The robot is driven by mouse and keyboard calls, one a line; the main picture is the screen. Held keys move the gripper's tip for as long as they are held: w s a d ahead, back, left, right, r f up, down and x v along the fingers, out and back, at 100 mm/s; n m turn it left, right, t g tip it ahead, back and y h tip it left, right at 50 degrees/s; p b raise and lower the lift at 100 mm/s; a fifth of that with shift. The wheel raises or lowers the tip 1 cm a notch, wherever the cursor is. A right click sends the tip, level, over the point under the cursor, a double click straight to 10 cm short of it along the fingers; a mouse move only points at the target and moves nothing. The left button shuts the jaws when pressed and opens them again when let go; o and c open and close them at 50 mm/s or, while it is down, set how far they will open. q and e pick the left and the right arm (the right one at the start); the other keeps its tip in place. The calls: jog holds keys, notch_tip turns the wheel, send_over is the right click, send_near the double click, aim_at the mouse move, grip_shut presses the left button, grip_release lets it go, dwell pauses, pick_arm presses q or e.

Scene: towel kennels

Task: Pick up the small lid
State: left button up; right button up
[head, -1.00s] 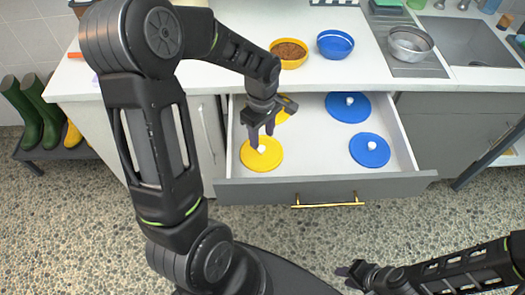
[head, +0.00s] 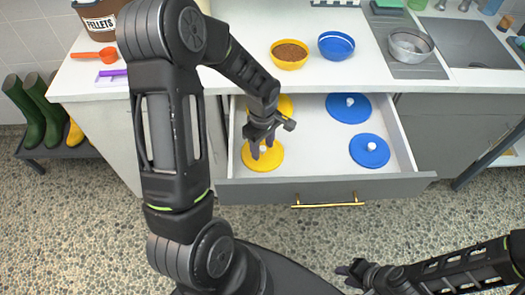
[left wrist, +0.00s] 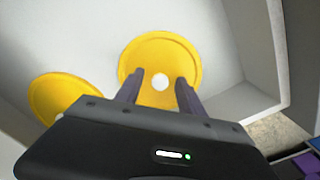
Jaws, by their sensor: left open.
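An open drawer (head: 318,180) holds two yellow lids on its left and two blue lids on its right, each with a white knob where the knob shows. The front yellow lid (head: 262,163) is under my left gripper (head: 260,150). My left gripper is open, its fingers on either side of the white knob in the head view. The left wrist view shows this yellow lid (left wrist: 184,62) with its knob between the two fingers. The back yellow lid (head: 285,104) is partly hidden by my arm. The blue lids (head: 348,107) (head: 370,158) lie flat. My right gripper (head: 352,272) is at bottom right, away from the drawer.
On the counter (head: 245,60) stand a yellow bowl of pellets (head: 290,60), a blue bowl (head: 336,46) and a metal bowl (head: 410,46). The drawer walls and front surround the lids. Green boots (head: 30,115) stand at left.

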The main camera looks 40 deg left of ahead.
dwell(0.4)
pick_arm(q)
grip_shut()
dwell(0.4)
